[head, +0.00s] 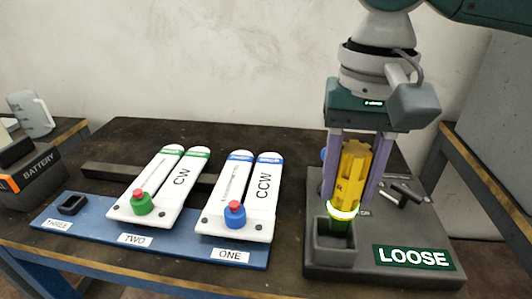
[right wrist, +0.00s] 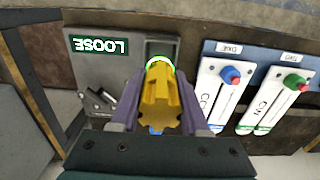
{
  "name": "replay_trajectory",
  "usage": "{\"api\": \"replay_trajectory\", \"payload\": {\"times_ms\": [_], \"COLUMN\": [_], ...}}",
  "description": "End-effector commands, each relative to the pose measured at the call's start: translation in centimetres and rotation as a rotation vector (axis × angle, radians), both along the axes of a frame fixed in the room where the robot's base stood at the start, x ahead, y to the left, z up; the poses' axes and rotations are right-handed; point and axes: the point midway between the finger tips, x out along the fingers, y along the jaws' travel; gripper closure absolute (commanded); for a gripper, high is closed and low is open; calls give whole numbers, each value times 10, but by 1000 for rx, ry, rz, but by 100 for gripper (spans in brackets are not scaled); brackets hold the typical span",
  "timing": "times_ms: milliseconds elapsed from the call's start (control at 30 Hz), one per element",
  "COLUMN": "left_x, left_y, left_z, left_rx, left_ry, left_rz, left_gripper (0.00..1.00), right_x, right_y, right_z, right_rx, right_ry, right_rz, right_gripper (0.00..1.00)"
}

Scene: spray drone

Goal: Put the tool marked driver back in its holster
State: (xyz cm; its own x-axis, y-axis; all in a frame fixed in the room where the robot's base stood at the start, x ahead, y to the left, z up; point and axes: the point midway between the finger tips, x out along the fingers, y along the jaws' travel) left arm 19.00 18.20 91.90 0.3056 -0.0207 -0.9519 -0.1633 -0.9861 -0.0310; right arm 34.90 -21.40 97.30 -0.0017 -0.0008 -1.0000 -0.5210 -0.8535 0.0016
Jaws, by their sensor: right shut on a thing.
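The yellow tool (head: 354,170), which I take to be the driver, stands roughly upright between the purple fingers of my right gripper (head: 351,198), shut on it. Its label is mostly hidden. A glowing ring and dark green nose are at its lower end. The square grey holster (head: 334,256) is open-topped, at the front left of the grey base marked LOOSE. The nose overlaps the holster's back edge; I cannot tell if it is inside. In the right wrist view the tool (right wrist: 162,95) points towards the holster (right wrist: 160,46). My left gripper is not in view.
A blue board (head: 85,226) left of the base carries two white paddles, CW (head: 160,187) and CCW (head: 262,195), with green and blue knobs. Small dark parts (head: 402,193) lie on the base's right.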

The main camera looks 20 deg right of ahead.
Motion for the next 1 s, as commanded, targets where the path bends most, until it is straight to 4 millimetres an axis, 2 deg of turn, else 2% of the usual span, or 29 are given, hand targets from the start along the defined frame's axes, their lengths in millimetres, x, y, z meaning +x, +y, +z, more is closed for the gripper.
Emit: {"api": "replay_trajectory", "payload": {"times_ms": [367,767,800,1000], "left_x": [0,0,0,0], "left_y": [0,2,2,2], "left_z": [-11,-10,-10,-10], "left_rx": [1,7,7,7], "left_ry": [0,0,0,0], "left_rz": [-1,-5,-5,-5], "left_gripper": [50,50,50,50], "right_x": [0,0,0,0], "right_y": [0,0,0,0], "right_z": [-47,-52,-52,-52], "right_rx": [-1,1,0,0], "right_ry": [-1,-2,-1,-2], "right_rz": [-1,0,0,0], "right_gripper": [100,100,52,29]}}
